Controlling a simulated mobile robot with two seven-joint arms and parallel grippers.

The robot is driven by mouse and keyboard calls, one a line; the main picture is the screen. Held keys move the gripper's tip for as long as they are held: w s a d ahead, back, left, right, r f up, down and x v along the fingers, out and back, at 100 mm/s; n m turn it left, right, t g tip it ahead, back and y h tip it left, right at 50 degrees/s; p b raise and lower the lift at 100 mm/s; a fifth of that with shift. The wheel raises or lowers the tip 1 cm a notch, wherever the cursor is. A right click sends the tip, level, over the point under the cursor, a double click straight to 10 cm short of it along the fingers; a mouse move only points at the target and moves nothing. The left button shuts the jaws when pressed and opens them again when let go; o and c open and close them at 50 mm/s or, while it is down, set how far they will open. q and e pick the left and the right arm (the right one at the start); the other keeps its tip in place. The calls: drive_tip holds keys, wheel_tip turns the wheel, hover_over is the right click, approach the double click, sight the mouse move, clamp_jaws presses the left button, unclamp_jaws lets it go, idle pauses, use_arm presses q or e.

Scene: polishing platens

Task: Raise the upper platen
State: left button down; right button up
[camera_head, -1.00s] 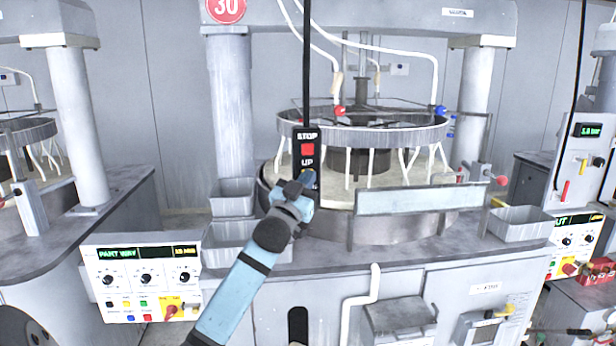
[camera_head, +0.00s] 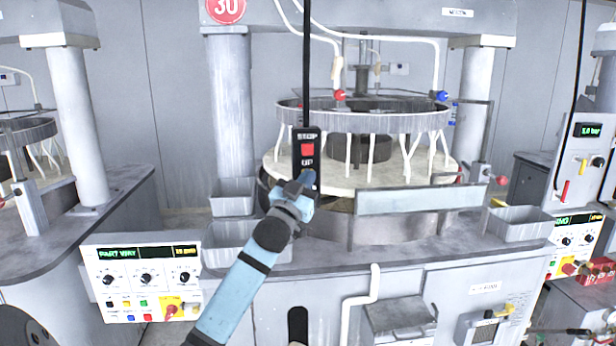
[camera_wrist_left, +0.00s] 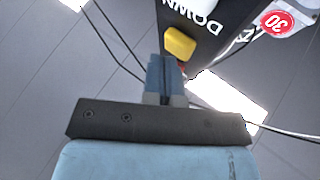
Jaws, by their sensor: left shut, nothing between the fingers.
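A black pendant (camera_head: 305,148) hangs on a cable, with a red STOP button and an UP label on its face. My left gripper (camera_head: 304,184) is shut and empty, its tips at the pendant just below UP and hiding what is there. In the left wrist view the closed fingers (camera_wrist_left: 166,75) lie close to the pendant face (camera_wrist_left: 205,45), beside a yellow button (camera_wrist_left: 180,43) near the word DOWN. Whether they touch a button cannot be told. The upper platen (camera_head: 362,120), a grey ring with white hanging legs, is above the pale lower platen (camera_head: 400,172), with a visible gap. My right gripper is out of view.
A clear guard panel (camera_head: 420,199) stands before the lower platen. Grey trays (camera_head: 232,197) sit at the left and another tray (camera_head: 520,223) at the right. A control panel (camera_head: 142,280) is at front left. A pillar (camera_head: 230,110) stands behind the pendant.

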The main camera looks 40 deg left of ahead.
use_arm(q)
drive_tip(key=shift+s+d, duration=0.4)
drive_tip(key=shift+d, duration=0.05)
drive_tip(key=shift+s+d+p, duration=0.25)
drive_tip(key=shift+s+d, duration=0.55)
drive_tip(key=shift+d, duration=0.2)
drive_tip(key=shift+s+d+p, duration=0.2)
drive_tip(key=shift+s+d, duration=0.55)
drive_tip(key=shift+d, duration=0.2)
drive_tip(key=s+d+f+m+g+h, duration=0.15)
drive_tip(key=d+f, duration=0.25)
drive_tip(key=f, duration=0.5)
drive_tip(key=s+d+f+g+h, duration=0.15)
drive_tip(key=d+f, duration=0.35)
drive_tip(key=f, duration=0.5)
drive_tip(key=s+d+f+m+g+h, duration=0.1)
drive_tip(key=d+f+g+h, duration=0.2)
drive_tip(key=f, duration=0.6)
drive_tip(key=s+d+f+g+h, duration=0.1)
drive_tip(key=s+d+f+g, duration=0.2)
drive_tip(key=s+d+f, duration=0.5)
drive_tip(key=s+d+f+g+h, duration=0.2)
drive_tip(key=s+d+f, duration=0.6)
drive_tip(key=s+f, duration=0.3)
drive_tip(key=shift+s+f+g, duration=0.3)
drive_tip(key=shift+f+g, duration=0.1)
drive_tip(key=shift+f, duration=0.3)
